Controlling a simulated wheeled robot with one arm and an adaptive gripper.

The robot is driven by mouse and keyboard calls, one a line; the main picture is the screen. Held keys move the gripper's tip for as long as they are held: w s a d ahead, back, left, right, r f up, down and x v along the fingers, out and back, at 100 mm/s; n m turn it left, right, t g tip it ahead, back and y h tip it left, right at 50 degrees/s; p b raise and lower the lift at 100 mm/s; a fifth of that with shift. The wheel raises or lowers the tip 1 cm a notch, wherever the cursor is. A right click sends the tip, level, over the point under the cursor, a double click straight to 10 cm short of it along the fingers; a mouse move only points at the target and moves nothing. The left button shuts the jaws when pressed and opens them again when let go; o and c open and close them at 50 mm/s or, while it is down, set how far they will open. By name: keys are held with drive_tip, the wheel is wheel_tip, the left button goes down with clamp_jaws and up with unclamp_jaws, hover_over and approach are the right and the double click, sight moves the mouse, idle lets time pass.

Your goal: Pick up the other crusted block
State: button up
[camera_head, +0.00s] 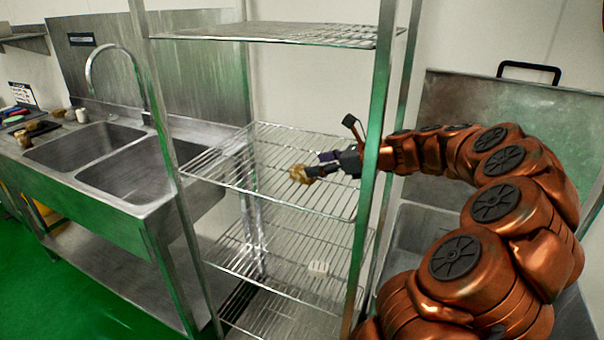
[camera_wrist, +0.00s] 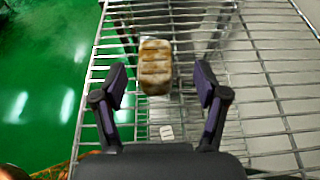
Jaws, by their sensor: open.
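A golden-brown crusted block (camera_head: 298,174) is at the middle wire shelf (camera_head: 270,140) of the metal rack. In the wrist view the block (camera_wrist: 155,66) has a ridged, browned top and appears to rest on the wires. My gripper (camera_head: 310,172) reaches in from the right, close to the block. In the wrist view my gripper (camera_wrist: 160,76) is open, with one finger on each side of the block and visible gaps between fingers and block. The block's far underside is hidden.
A small pale block (camera_head: 317,267) lies on a lower shelf; it also shows through the wires in the wrist view (camera_wrist: 166,132). Rack posts (camera_head: 371,200) stand close to my arm. A double sink (camera_head: 125,165) is at the left, with small items on its counter.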

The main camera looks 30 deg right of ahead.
sight(302, 168)
drive_tip(key=shift+s+a+f+p+x, duration=0.1)
drive_tip(key=shift+f+p+x, duration=0.1)
drive_tip(key=shift+x, duration=0.7)
drive_tip(key=shift+s+a+f+p+x, duration=0.1)
drive_tip(key=shift+p+x, duration=0.05)
drive_tip(key=shift+x, duration=0.8)
drive_tip(key=shift+s+a+f+p+x, duration=0.1)
drive_tip(key=shift+p+x, duration=0.1)
drive_tip(key=shift+x, duration=0.7)
drive_tip(key=shift+d, duration=0.1)
drive_tip(key=c, duration=1.3)
